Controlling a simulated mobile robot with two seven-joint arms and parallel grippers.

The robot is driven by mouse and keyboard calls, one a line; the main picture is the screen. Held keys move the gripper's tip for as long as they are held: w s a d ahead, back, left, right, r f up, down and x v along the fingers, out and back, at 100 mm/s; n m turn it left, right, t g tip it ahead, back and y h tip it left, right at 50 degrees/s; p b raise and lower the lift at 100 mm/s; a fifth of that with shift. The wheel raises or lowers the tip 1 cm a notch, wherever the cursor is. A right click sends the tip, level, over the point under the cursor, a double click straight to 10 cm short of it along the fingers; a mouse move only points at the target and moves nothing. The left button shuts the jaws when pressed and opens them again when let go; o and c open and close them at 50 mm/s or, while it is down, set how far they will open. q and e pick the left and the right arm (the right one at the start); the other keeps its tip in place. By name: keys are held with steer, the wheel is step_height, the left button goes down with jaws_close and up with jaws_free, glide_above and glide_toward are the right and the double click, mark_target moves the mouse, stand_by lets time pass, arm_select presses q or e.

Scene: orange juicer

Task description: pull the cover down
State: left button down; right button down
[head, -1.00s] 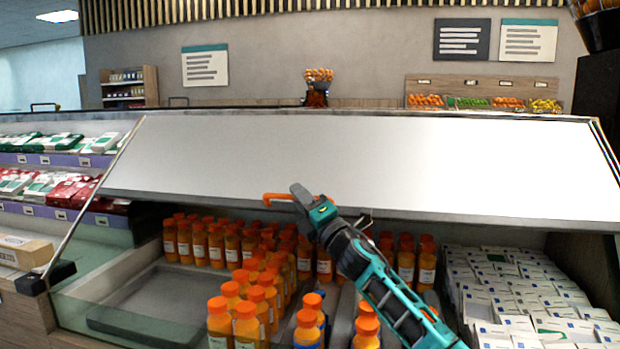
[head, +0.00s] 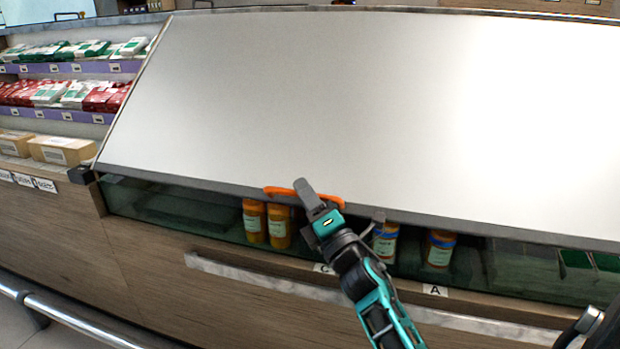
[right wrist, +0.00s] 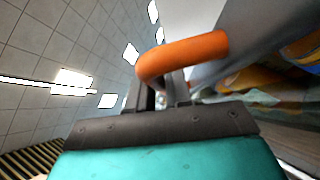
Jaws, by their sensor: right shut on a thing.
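The white cover (head: 300,95) slopes down over most of the display case in the head view, its dark lower edge just above the case's front. An orange handle (head: 333,196) sits on that lower edge. My right gripper (head: 305,192) is shut on the handle. The right wrist view shows the orange handle (right wrist: 190,55) looping up from between the fingers, which are partly hidden. My left gripper is not in view.
Orange-capped bottles (head: 279,226) show through the narrow gap under the cover. A metal rail (head: 225,268) runs along the wooden front. Shelves with packages (head: 75,92) stand at the left. A floor-level bar (head: 70,318) is at lower left.

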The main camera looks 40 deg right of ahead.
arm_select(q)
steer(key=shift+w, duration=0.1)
arm_select(e)
steer(key=shift+a+f, duration=0.15)
steer(key=shift+f, duration=0.1)
steer(key=shift+f, duration=0.1)
steer(key=c, duration=1.1)
jaws_free()
steer(key=shift+s, duration=0.1)
steer(key=shift+c, duration=0.2)
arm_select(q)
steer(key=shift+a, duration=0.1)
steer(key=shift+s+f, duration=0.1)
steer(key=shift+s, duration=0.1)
